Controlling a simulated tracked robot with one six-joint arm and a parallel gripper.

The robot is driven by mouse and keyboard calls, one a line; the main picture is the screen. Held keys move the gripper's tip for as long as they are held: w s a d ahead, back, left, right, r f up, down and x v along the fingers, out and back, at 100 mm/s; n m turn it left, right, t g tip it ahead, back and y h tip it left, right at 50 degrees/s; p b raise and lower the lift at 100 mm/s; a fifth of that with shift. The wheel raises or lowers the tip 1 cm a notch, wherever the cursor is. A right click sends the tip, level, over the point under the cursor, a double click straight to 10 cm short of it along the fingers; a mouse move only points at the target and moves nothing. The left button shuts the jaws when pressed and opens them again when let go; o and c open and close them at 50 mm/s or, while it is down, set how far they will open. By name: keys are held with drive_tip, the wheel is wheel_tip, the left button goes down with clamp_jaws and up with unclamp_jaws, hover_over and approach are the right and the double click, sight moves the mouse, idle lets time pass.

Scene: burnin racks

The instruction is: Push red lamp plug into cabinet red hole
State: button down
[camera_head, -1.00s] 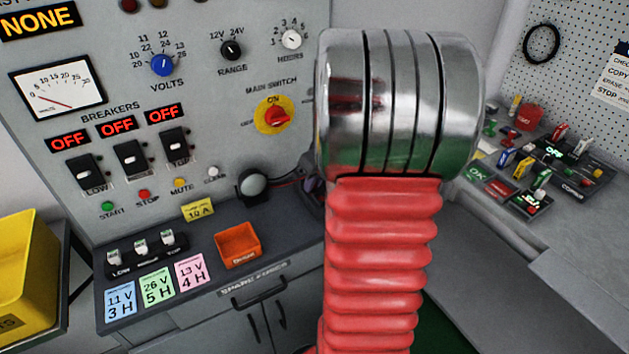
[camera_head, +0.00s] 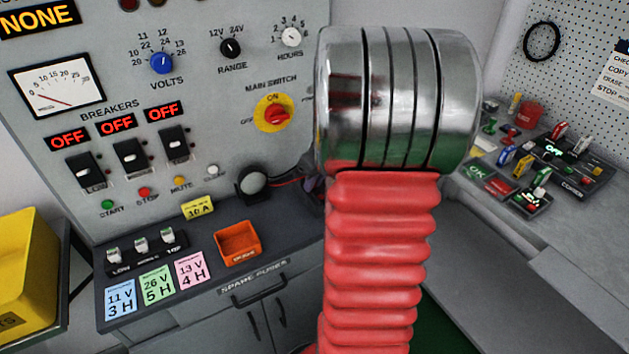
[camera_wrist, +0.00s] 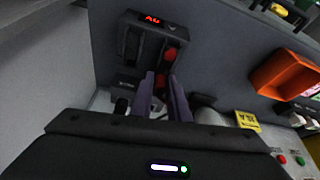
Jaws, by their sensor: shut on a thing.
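My gripper (camera_wrist: 163,88) shows in the wrist view as two purple fingers, close together. A small red piece (camera_wrist: 169,82), which looks like the red lamp plug, shows between their tips. Another red spot (camera_wrist: 170,54) lies just beyond them on a dark grey fixture (camera_wrist: 145,45) with a lit red display; I cannot tell whether it is the red hole. In the head view a grey round lamp (camera_head: 252,183) sits by the cabinet panel (camera_head: 225,75), with a thin red lead (camera_head: 288,181) running right. My arm hides most of the gripper there, and the plug's contact with any hole cannot be seen.
An orange bin (camera_head: 238,243) and a yellow 10 A card (camera_head: 198,207) are on the ledge left of my arm. Several fuses stand in a holder (camera_head: 145,256) farther left. A yellow bin (camera_head: 25,265) is at the left edge. A cluttered bench (camera_head: 590,215) stands at right.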

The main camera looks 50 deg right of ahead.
drive_tip(key=c, duration=1.2)
unclamp_jaws()
drive_tip(key=shift+r, duration=0.1)
drive_tip(key=shift+r, duration=2.65)
drive_tip(key=shift+m, duration=0.3)
